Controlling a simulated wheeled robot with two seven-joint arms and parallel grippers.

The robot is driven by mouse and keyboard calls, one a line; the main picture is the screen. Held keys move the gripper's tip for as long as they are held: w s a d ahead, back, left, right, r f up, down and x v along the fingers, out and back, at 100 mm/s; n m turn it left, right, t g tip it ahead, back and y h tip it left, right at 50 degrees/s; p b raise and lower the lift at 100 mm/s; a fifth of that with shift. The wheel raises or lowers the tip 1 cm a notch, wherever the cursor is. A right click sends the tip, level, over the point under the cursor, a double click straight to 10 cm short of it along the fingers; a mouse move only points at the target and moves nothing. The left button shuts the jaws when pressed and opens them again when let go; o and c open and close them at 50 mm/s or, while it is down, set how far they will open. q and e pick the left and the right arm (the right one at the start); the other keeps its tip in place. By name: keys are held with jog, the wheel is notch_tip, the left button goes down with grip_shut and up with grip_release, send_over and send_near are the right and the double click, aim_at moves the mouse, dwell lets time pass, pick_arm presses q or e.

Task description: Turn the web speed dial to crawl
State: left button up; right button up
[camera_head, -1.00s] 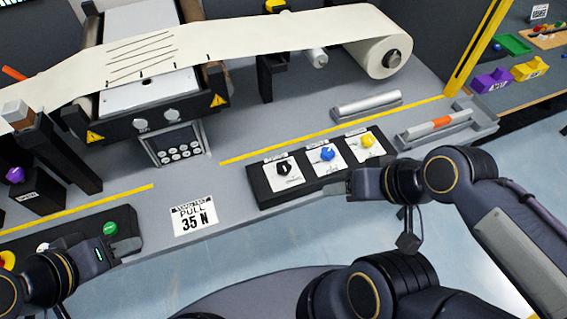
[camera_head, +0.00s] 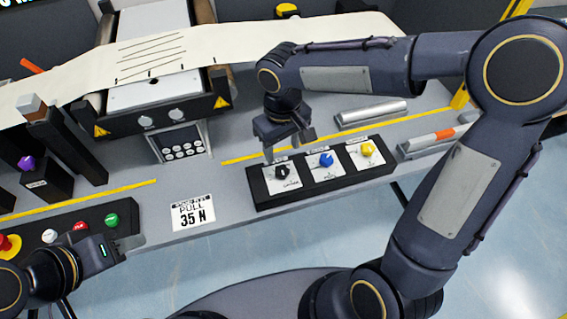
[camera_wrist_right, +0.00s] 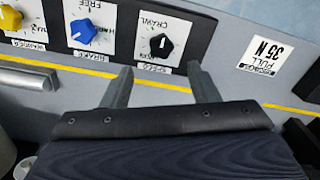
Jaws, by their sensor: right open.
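The black web speed dial (camera_head: 282,173) sits on the left plate of the black three-dial panel (camera_head: 262,202). In the right wrist view the black dial (camera_wrist_right: 161,46) lies just beyond my fingertips, with the word CRAWL printed beside it. Its small white mark shows, but its exact setting is hard to read. My right gripper (camera_head: 286,148) is open and points down above the back edge of the panel near this dial. In the wrist view its fingers (camera_wrist_right: 159,76) are spread apart, with nothing between them. My left gripper (camera_head: 130,245) is low at the left, away from the dial; its jaw gap is unclear.
A blue dial (camera_head: 326,160) and a yellow dial (camera_head: 367,149) are beside the black one. A white 35 N card (camera_head: 193,213) lies left of the panel. A metal roller (camera_head: 370,112) lies behind. The paper web (camera_head: 240,47) runs across the back.

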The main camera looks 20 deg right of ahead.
aim_at(282, 170)
notch_tip(282, 170, down, 8)
jog(key=shift+a, duration=0.1)
dwell(0.4)
jog(key=c, duration=1)
